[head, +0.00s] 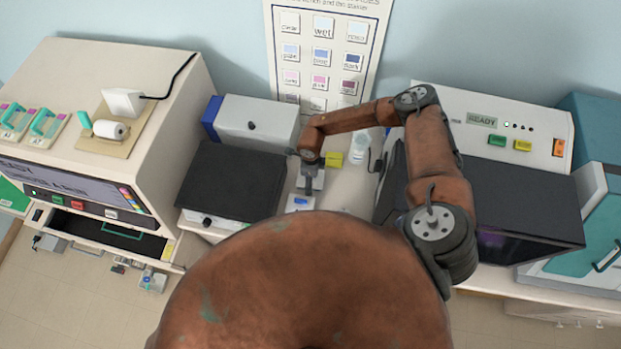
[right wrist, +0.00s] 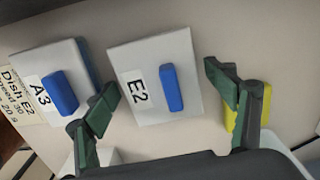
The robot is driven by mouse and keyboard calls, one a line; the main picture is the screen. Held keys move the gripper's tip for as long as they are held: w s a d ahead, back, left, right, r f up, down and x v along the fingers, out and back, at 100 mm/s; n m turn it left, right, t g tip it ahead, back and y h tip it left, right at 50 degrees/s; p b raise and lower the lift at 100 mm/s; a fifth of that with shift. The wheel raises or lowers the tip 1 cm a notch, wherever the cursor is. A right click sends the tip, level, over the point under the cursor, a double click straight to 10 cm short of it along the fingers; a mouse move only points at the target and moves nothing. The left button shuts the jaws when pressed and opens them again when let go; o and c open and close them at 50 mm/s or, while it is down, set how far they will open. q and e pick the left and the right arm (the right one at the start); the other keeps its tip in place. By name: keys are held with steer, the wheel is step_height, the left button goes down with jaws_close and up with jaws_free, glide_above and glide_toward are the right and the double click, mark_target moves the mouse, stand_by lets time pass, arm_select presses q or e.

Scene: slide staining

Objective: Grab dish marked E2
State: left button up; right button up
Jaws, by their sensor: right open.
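The dish marked E2 (right wrist: 140,112) is a flat white square piece with a blue handle (right wrist: 171,87) on top and a black-lettered label. It lies on the pale counter, in the middle of the right wrist view. My right gripper (right wrist: 160,82) is open, with its dark green fingers apart on either side of the dish's lower part; I cannot tell the height gap. In the head view the right gripper (head: 303,187) points down over a white, blue-handled dish (head: 299,204), its label unreadable there. My left gripper is not in view.
A similar dish marked A3 (right wrist: 74,62) lies close on the left, near the left finger. A yellow object (right wrist: 257,108) is beside the right finger. A dark-topped box (head: 232,180) stands left of the gripper, and a white bottle (head: 360,148) stands behind right.

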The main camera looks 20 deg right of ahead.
steer(key=shift+c, duration=0.4)
steer(key=c, duration=1.3)
